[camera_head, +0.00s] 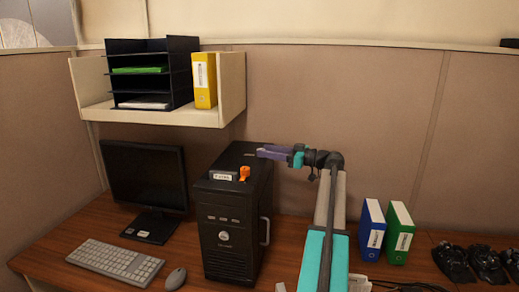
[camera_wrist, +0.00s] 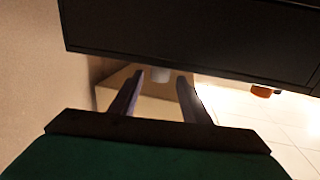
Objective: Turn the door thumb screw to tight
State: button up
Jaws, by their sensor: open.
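The black computer tower (camera_head: 233,230) stands upright on the desk; its dark case (camera_wrist: 200,35) fills the top of the wrist view. My gripper (camera_head: 262,152) is at the tower's upper back edge in the head view. In the wrist view my gripper (camera_wrist: 160,80) is open, with its two fingers apart. In the head view the screw cannot be made out.
An orange object (camera_head: 244,173) and a white label (camera_head: 222,176) are on the tower's top. A monitor (camera_head: 147,180), keyboard (camera_head: 115,261) and mouse (camera_head: 175,278) are left. Blue (camera_head: 371,228) and green (camera_head: 399,233) binders stand right. A shelf (camera_head: 232,88) hangs above.

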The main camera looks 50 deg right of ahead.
jog(key=shift+p+x, duration=0.3)
jog(key=shift+x, duration=1.25)
jog(key=shift+c, duration=0.5)
jog(key=c, duration=0.9)
jog(key=shift+a+f, duration=0.15)
jog(key=shift+c, duration=0.2)
